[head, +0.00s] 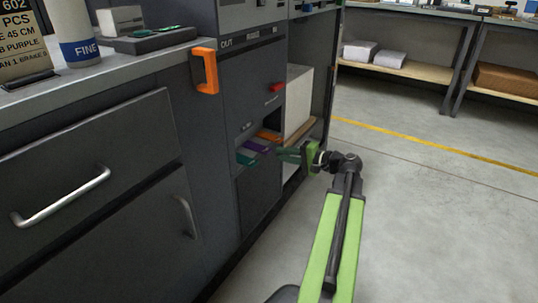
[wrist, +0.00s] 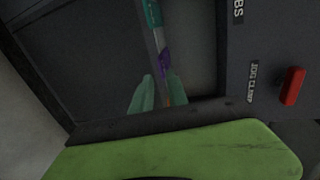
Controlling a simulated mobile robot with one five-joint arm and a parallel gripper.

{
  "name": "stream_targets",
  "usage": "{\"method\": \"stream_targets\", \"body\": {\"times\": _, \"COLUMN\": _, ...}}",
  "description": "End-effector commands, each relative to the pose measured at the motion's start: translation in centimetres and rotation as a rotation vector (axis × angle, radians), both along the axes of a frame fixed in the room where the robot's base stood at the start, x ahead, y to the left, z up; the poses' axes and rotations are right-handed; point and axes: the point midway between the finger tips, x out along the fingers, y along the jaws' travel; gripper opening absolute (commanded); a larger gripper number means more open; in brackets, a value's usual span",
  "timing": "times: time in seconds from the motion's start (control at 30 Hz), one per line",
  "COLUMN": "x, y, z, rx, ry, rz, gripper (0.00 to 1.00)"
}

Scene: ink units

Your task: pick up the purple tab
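The purple tab (head: 257,146) sticks out from a slot in the dark cabinet front, between a teal tab (head: 246,157) and an orange tab (head: 268,136). In the wrist view the purple tab (wrist: 164,59) lies just beyond my fingertips, close to the right one. My gripper (head: 279,154) has teal fingers and a green body, and is to the right of the tabs in the head view. In the wrist view my gripper (wrist: 160,77) is open, with a gap between its fingers. I cannot tell whether a finger touches the purple tab.
The teal tab (wrist: 152,13) also shows at the top of the wrist view. A red lever (wrist: 292,87) beside a "JOG CLAMP" label juts out at right. An orange handle (head: 205,72) projects from the cabinet edge. The floor (head: 430,200) at right is clear.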

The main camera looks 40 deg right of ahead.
Motion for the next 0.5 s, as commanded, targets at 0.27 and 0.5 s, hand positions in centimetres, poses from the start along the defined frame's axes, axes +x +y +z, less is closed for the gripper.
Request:
{"method": "stream_targets", "body": {"times": 0.27, "x": 4.1, "y": 1.2, "z": -0.9, "rx": -0.001, "ry": 0.001, "rz": 0.006, "gripper": 0.19}}
{"method": "stream_targets", "body": {"times": 0.5, "x": 5.1, "y": 1.5, "z": -1.1, "rx": 0.0, "ry": 0.001, "rz": 0.004, "gripper": 0.19}}
